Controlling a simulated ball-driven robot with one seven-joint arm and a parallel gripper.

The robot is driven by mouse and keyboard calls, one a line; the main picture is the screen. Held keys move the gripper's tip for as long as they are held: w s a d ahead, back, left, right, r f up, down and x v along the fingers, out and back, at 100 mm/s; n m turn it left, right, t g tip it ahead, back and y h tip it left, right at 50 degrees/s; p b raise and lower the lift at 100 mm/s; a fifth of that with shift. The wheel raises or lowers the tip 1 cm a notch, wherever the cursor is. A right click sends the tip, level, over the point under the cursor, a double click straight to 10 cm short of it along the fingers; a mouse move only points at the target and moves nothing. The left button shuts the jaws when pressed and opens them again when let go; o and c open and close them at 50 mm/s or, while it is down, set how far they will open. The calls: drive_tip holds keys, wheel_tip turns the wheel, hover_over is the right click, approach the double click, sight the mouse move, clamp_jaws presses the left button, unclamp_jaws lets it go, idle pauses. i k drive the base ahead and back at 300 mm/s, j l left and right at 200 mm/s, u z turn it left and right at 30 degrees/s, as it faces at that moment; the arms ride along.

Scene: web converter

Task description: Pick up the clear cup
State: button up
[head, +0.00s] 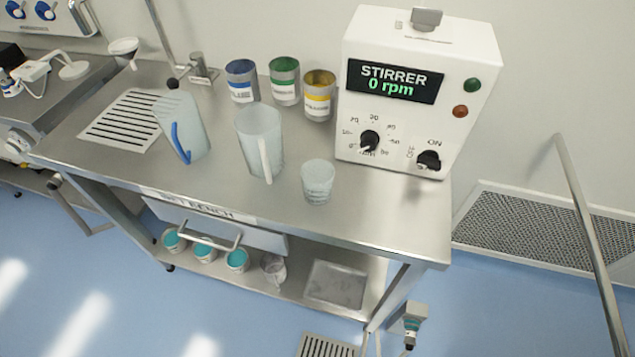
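A small clear cup (318,183) stands upright near the front right of the steel bench (385,215). It looks frosted and has no handle. To its left stands a taller translucent jug (257,135) with a pale handle. Further left is another translucent jug (186,120) with a blue handle, at the edge of a drain grate. The cup stands apart from both jugs. I cannot make out my gripper in the head view.
A white stirrer box (420,60) reading 0 rpm stands behind and right of the cup. Blue (241,80), green (284,80) and yellow (319,95) labelled tins stand behind the jugs. Bare bench top lies right of the cup. A lower shelf holds several teal-topped tubs (237,260).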

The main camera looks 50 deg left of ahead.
sight(318, 176)
drive_tip(key=u, duration=1.05)
